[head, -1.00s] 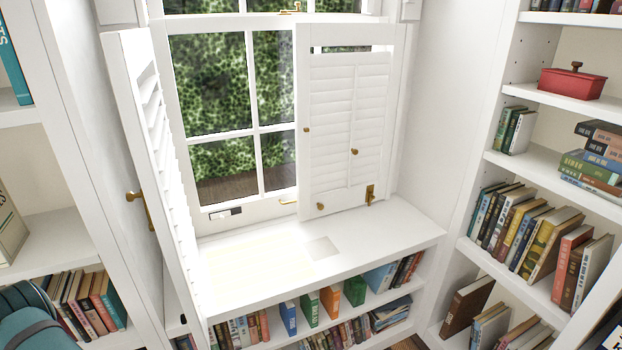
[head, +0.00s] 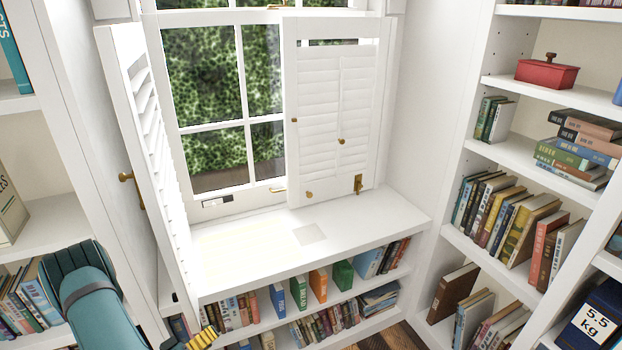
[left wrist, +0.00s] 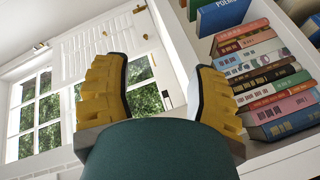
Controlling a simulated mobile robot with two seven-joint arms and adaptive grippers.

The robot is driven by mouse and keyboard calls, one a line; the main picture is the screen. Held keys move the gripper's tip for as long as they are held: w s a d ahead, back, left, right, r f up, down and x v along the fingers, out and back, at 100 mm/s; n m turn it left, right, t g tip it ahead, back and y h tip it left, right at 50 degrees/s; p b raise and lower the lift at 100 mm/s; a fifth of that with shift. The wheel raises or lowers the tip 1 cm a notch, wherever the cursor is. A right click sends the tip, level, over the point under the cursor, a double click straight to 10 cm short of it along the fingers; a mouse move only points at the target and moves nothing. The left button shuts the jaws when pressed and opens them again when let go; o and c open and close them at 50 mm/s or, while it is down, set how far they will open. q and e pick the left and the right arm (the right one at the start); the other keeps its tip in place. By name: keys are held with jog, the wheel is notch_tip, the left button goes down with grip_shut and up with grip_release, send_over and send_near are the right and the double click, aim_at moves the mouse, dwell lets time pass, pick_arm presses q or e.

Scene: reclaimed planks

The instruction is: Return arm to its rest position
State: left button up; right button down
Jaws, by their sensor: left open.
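My left arm (head: 92,300), teal with a dark grey band, comes in at the lower left of the head view, in front of the left bookcase. My left gripper (head: 203,338) shows there only as a bit of yellow finger at the bottom edge, near the low shelf's left end. In the left wrist view the gripper (left wrist: 162,72) has its two yellow fingers wide apart, with nothing between them. The window and a stack of books show beyond the fingers. My right gripper is in neither view.
A white window seat (head: 350,222) with books below spans the middle. The left shutter (head: 150,130) stands swung out into the room; the right shutter (head: 335,120) covers part of the window. Bookcases stand at both sides. A red box (head: 546,74) sits on the right one.

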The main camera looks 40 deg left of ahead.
pick_arm(q)
jog(key=w+d+f+m+g+h, duration=0.1)
jog(key=w+d, duration=0.3)
jog(key=w, duration=0.2)
jog(key=w+d+f+m+g, duration=0.1)
jog(key=w+d+g, duration=0.1)
jog(key=w+d, duration=0.35)
jog(key=w+d+f+m+g+h, duration=0.2)
jog(key=w+d+m+g, duration=0.1)
jog(key=w+d, duration=0.55)
jog(key=s+d+r+m+g, duration=0.1)
jog(key=s+d+m+g, duration=0.2)
jog(key=d, duration=0.9)
jog(key=s+d+r+m+g+h, duration=0.1)
jog(key=s+d+g, duration=0.4)
jog(key=d, duration=0.7)
jog(key=s+r+m, duration=0.1)
jog(key=s+m, duration=0.1)
jog(key=shift+s+d+g, duration=0.3)
jog(key=shift+s+d, duration=0.05)
jog(key=shift+d, duration=0.05)
jog(key=shift+c, duration=1)
jog(key=shift+a, duration=0.1)
